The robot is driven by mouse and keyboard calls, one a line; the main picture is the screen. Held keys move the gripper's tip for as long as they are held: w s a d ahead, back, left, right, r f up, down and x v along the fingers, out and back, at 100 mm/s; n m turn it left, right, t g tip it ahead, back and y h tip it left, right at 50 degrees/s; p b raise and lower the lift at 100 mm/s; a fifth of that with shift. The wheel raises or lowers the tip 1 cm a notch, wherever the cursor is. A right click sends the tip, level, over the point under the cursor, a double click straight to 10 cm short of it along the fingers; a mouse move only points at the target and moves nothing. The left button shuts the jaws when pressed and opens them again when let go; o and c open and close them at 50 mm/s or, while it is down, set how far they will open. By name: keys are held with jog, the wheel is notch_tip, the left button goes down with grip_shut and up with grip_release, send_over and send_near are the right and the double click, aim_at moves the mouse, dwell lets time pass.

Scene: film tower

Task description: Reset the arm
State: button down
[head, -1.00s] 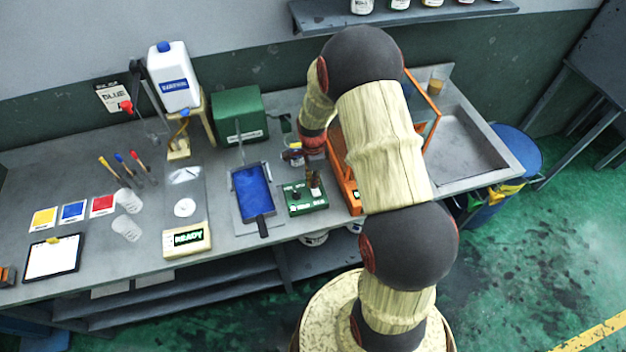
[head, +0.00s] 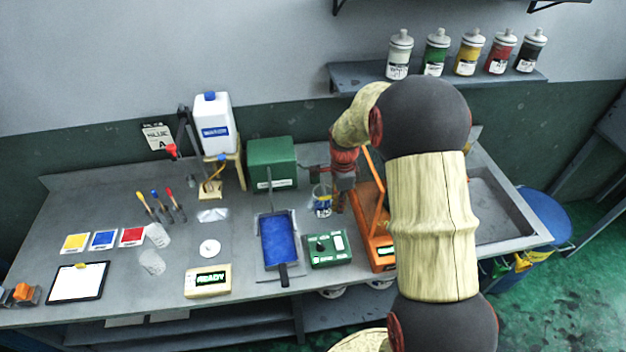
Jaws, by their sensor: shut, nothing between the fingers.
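My arm reaches up from the lower right and bends over to the left. Its red wrist points down, and my gripper (head: 339,204) hangs at its end, shut and empty. It is over the bench, just left of an orange frame (head: 383,257) and right of a clear cup with a blue and yellow label (head: 321,208). A green control box (head: 328,250) lies nearer the front than the gripper. The fingertips are small and dark; whether they touch anything cannot be told. My arm hides part of the orange frame and the bench behind it.
A blue-filled tray (head: 277,240), a green box (head: 271,163), a white jug (head: 213,125) on a stand and a scale reading READY (head: 209,281) stand to the left. A sink (head: 496,212) is at the right. A shelf (head: 430,84) with several bottles hangs above.

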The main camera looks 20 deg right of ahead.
jog(key=s+a+r+n+t+b, duration=0.3)
jog(key=s+a+r+n+b, duration=0.2)
jog(key=s+n, duration=0.5)
jog(key=s+a+r+n+t+b, duration=0.3)
jog(key=s+a+r+n+b, duration=0.3)
jog(key=s+a+r+n, duration=0.4)
jog(key=shift+s+a+n, duration=0.6)
jog(key=shift+s+a, duration=0.1)
jog(key=shift+s, duration=0.55)
